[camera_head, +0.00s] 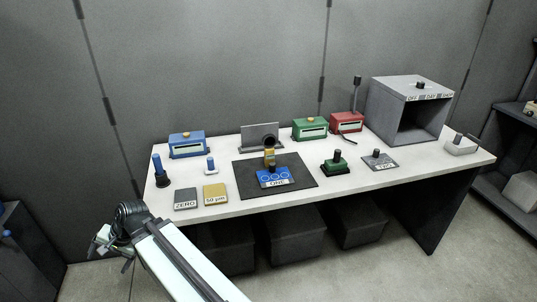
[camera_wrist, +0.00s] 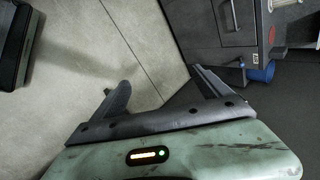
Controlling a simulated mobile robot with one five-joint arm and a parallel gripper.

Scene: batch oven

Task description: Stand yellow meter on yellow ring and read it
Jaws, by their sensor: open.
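A small upright yellow object (camera_head: 269,156), which looks like the yellow meter, is at the middle of the table on or just behind a blue plate (camera_head: 264,183) marked ONE. The blue plate has ring outlines on it; I cannot make out a yellow ring. A flat yellow plate (camera_head: 215,198) marked 50 µm lies at the front left. My gripper (camera_head: 108,241) is off the table's left front, well away from the yellow object. In the wrist view my gripper (camera_wrist: 160,88) has its fingers spread, with only floor between them.
A dark mat (camera_head: 304,186) lies under the blue plate. Blue (camera_head: 187,148), green (camera_head: 309,132) and red (camera_head: 346,125) boxes stand along the back. A grey open-fronted oven (camera_head: 405,85) is at the back right. A ZERO plate (camera_head: 185,202) lies front left. A drawer cabinet (camera_wrist: 225,25) shows in the wrist view.

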